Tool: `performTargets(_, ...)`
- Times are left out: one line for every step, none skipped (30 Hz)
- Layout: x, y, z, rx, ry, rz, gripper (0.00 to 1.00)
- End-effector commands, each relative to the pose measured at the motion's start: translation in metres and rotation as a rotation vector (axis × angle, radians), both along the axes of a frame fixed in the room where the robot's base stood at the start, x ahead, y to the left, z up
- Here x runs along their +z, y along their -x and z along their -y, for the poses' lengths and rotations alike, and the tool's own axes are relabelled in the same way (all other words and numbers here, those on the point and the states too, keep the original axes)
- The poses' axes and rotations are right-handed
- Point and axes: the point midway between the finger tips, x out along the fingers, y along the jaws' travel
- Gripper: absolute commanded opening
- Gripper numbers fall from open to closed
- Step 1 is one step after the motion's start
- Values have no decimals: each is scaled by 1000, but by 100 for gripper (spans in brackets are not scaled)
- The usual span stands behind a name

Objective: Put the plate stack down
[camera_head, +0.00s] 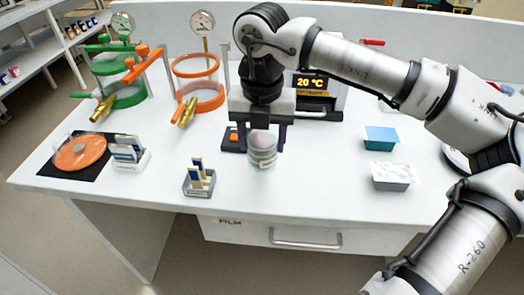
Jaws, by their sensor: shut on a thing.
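The plate stack (262,152) is a short column of round, clear plates with a pale greenish tint. My gripper (262,136) points down over the front middle of the bench and is shut on the plate stack, one dark finger on each side. The stack is upright. Its lower end shows against the white bench top (325,180), near the front edge; I cannot tell whether it touches the surface.
A small holder (199,182) stands left of the stack. An orange disc (80,151) on a black mat and a white box (131,155) are further left. Blue (381,138) and white (391,176) trays are right. Orange (198,93) and green (118,82) jars and a 20 °C display (310,83) stand behind.

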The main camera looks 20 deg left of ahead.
Motion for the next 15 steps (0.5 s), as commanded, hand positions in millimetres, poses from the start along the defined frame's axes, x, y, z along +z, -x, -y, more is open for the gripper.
performTargets(-3,0,0,0,-1,-1,28)
performTargets(-5,0,0,1,-1,-1,28)
performTargets(-10,1,0,1,-1,-3,28)
performTargets(-14,1,0,2,-1,-3,28)
performTargets(-18,1,0,1,-1,-3,28)
performTargets(-25,1,0,1,-1,-4,28)
performTargets(-30,1,0,1,-1,-4,28)
performTargets(-34,1,0,1,0,-3,28)
performTargets(-39,1,0,2,-1,-3,28)
performTargets(-41,1,0,1,-2,-2,28)
performTargets(-42,1,-1,1,-2,-2,28)
performTargets(-43,1,0,1,-2,-1,28)
performTargets(-43,0,0,1,-2,-1,28)
performTargets(-43,0,0,1,-2,-1,28)
performTargets(-43,0,0,1,-2,-1,28)
